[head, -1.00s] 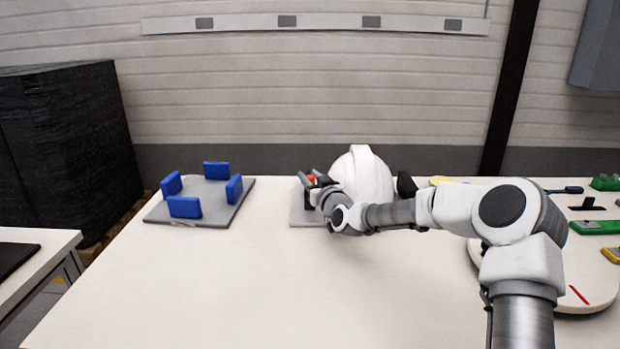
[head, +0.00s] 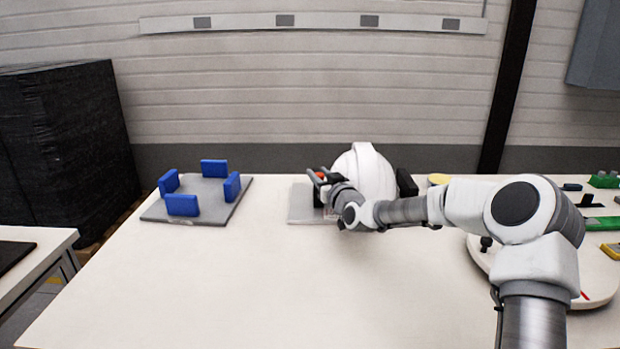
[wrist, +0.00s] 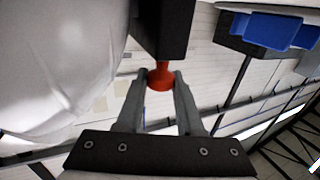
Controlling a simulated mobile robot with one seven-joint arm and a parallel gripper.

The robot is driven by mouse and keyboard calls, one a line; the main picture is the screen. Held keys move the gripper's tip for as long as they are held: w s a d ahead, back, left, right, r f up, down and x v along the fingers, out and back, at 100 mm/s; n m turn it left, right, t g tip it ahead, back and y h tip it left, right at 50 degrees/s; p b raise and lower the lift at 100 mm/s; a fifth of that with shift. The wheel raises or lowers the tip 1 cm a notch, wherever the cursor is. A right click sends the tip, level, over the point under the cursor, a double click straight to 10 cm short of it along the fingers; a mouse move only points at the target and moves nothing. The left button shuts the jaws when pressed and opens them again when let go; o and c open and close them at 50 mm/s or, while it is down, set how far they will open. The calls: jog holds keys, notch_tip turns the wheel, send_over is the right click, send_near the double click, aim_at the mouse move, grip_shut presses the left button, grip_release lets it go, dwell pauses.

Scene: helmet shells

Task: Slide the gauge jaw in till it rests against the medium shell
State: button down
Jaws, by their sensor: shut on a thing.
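The white medium shell (head: 366,172) sits on the grey gauge plate (head: 302,206), with a fixed black block (head: 406,184) at its right side. The black gauge jaw (wrist: 162,25) stands at the shell's left side and carries an orange-red knob (wrist: 160,80). My gripper (head: 318,176) is shut on that knob, one finger on each side in the wrist view. There the white shell (wrist: 55,65) fills the left, very close to the jaw. I cannot tell whether they touch. In the head view my wrist hides part of the jaw and the shell's lower front.
A grey plate with several blue blocks (head: 182,205) stands to the left on the table. A round white board (head: 590,285) and green and yellow pieces (head: 600,223) lie at the right. The front middle of the table (head: 250,290) is clear.

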jog(key=c, duration=0.6)
grip_release()
jog(key=shift+o, duration=0.2)
jog(key=p+v, duration=0.3)
jog(key=v, duration=1.4)
jog(key=shift+s, duration=0.2)
